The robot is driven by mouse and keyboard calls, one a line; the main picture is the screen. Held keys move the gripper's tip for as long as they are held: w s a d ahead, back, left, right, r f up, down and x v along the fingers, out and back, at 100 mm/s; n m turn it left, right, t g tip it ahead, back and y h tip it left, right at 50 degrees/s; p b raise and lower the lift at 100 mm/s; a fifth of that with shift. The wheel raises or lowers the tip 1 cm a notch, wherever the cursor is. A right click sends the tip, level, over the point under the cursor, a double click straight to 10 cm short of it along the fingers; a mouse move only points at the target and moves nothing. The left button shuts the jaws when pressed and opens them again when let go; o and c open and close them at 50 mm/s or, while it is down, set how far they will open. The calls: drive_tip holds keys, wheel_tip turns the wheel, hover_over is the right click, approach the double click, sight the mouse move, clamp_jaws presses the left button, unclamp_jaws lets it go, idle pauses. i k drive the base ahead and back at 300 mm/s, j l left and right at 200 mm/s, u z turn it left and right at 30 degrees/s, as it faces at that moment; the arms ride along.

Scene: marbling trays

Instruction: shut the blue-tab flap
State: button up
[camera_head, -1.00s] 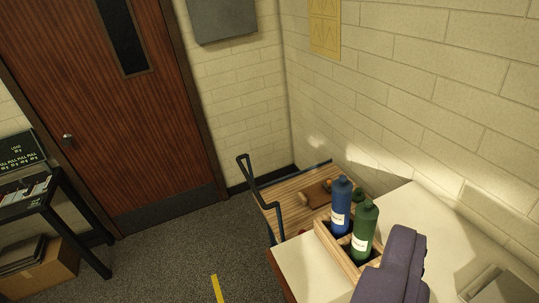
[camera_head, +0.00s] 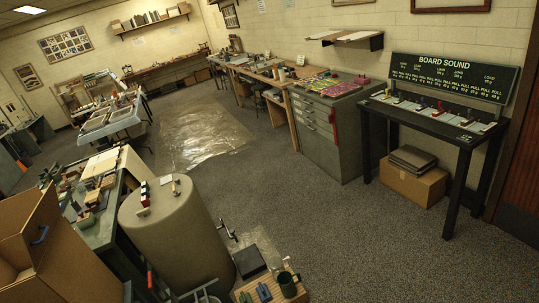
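A cardboard box (camera_head: 75,265) stands at the lower left, cut off by the picture's edge. A blue tab (camera_head: 40,235) shows on one of its brown panels, which I take for the blue-tab flap (camera_head: 28,222). This panel seems to stand up, with the box's inside partly showing below it; how far it is open I cannot tell. My gripper is not in view, and nothing of mine visibly touches the box.
A grey-tan drum (camera_head: 175,240) and a cluttered green bench (camera_head: 105,230) stand close beside the box. A small wooden tray (camera_head: 262,297) with a green mug (camera_head: 288,284) is at the bottom. Carpet (camera_head: 340,225) is clear toward the black table (camera_head: 440,130).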

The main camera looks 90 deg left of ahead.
sight(36, 235)
drive_tip(key=u, duration=3.2)
drive_tip(key=i+l+u, duration=0.15)
drive_tip(key=l+u, duration=0.15)
drive_tip(key=u, duration=0.15)
drive_tip(key=i+l+u, duration=0.15)
drive_tip(key=l+u, duration=0.55)
drive_tip(key=u, duration=0.15)
drive_tip(key=i+l, duration=0.05)
